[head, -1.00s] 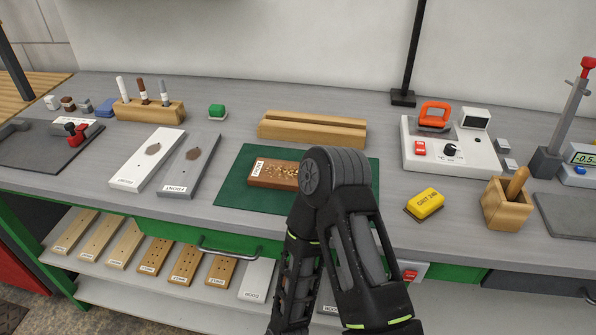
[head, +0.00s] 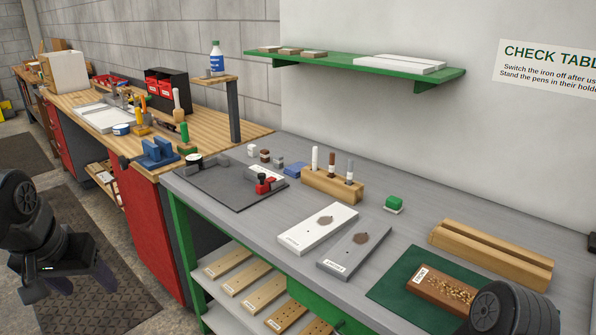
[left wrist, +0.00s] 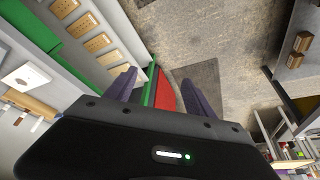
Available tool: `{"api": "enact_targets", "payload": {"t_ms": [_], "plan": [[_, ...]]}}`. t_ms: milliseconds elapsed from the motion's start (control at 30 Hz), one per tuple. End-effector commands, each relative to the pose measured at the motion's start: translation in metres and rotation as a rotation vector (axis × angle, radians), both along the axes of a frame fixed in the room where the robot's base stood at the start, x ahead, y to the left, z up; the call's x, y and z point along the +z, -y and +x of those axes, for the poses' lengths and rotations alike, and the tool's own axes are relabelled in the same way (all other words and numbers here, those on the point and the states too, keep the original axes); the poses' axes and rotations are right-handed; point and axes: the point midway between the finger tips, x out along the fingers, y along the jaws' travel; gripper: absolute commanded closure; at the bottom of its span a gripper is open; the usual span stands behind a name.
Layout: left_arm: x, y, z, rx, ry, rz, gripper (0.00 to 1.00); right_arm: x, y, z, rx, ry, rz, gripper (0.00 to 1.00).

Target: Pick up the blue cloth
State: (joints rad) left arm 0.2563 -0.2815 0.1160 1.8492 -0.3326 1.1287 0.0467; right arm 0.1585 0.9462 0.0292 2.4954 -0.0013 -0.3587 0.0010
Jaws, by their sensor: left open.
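The blue cloth (head: 295,169) is a small folded pad on the grey bench, at the left end of the wooden pen holder (head: 333,186) and right of some small blocks. My left gripper (head: 84,284) is at the lower left of the head view, in front of the benches and over the floor, well away from the cloth. Its two purple fingers are apart with nothing between them. In the left wrist view the open fingers (left wrist: 158,92) point toward the floor and a red cabinet side. The cloth is not clear there. My right gripper is outside the view.
A dark mat (head: 228,184) with a red-and-black tool lies left of the cloth. White (head: 318,229) and grey (head: 354,250) boards lie in front of the pen holder. A wooden bench with a raised post (head: 234,112) adjoins at left.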

Motion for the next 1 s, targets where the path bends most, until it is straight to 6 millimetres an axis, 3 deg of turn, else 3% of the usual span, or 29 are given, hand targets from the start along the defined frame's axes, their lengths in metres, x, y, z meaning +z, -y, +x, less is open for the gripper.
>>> {"api": "enact_targets", "payload": {"t_ms": [167, 267, 367, 467, 567, 667, 733, 833, 900, 1000], "plan": [[0.000, 0.000, 0.000, 0.000, 0.000, 0.000, 0.37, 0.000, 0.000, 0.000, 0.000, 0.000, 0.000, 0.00], [-0.002, 0.001, 0.001, -0.003, -0.002, -0.001, 0.37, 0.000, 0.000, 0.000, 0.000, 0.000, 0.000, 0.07], [-0.016, 0.007, 0.009, -0.017, -0.010, -0.014, 0.37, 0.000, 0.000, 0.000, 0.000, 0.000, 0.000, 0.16], [-0.050, 0.023, 0.027, -0.052, -0.026, -0.045, 0.37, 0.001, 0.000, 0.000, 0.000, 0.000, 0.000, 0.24], [-0.110, 0.055, 0.048, -0.101, -0.053, -0.103, 0.37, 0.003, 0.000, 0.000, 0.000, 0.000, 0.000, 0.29], [-0.189, 0.100, 0.058, -0.149, -0.089, -0.183, 0.37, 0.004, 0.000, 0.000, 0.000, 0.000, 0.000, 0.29], [-0.250, 0.138, 0.052, -0.170, -0.121, -0.246, 0.37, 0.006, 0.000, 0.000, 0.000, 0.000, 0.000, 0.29], [-0.332, 0.192, 0.021, -0.178, -0.171, -0.330, 0.37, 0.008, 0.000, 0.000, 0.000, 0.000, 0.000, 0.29], [-0.380, 0.224, -0.013, -0.168, -0.209, -0.374, 0.37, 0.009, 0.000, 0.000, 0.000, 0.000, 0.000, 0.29], [-0.430, 0.257, -0.067, -0.143, -0.258, -0.412, 0.37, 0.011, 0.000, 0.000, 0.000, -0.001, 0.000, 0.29]]}}
